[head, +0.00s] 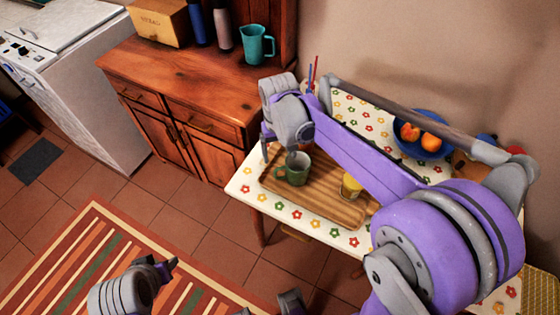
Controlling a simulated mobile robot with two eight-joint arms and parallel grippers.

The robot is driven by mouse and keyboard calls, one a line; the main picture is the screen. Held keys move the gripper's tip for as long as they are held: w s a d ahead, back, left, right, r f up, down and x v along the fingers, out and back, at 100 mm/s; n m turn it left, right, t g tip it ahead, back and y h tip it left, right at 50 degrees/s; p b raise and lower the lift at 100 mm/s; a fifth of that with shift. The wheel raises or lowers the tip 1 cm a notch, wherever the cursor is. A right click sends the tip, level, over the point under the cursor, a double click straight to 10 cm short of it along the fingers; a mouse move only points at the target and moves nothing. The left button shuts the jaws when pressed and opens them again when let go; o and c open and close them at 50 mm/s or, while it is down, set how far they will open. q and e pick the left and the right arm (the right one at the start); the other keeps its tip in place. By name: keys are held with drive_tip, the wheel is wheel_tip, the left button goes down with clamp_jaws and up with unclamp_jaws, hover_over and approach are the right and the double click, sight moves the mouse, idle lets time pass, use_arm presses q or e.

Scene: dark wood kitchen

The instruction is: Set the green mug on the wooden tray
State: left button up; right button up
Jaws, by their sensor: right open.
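The green mug (295,173) stands upright on the left part of the wooden tray (325,207). The tray lies on a table with a flowered white cloth. My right gripper (278,149) is open, right above and at the back left of the mug. One finger comes down close to the mug's rim; I cannot tell whether it touches. My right arm hides part of the tray and table. My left gripper (168,267) shows only partly at the bottom, over the rug, and its jaw state is unclear.
A yellow cup (351,187) stands on the tray, partly behind my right arm. A blue bowl of fruit (424,148) is at the back of the table. A teal pitcher (257,46), bottles and a bread box (160,20) stand on the wooden cabinet (185,75).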

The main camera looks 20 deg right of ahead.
drive_tip(key=shift+s+r, duration=0.15)
drive_tip(key=shift+r, duration=0.55)
drive_tip(key=s+f+t, duration=0.1)
drive_tip(key=s+t, duration=0.1)
drive_tip(key=s, duration=0.7)
drive_tip(key=s+f+n+t, duration=0.1)
drive_tip(key=s+f+t, duration=0.1)
drive_tip(key=s, duration=0.6)
drive_tip(key=shift+s+a+t, duration=0.2)
drive_tip(key=shift+s+t, duration=0.15)
drive_tip(key=shift+t, duration=0.25)
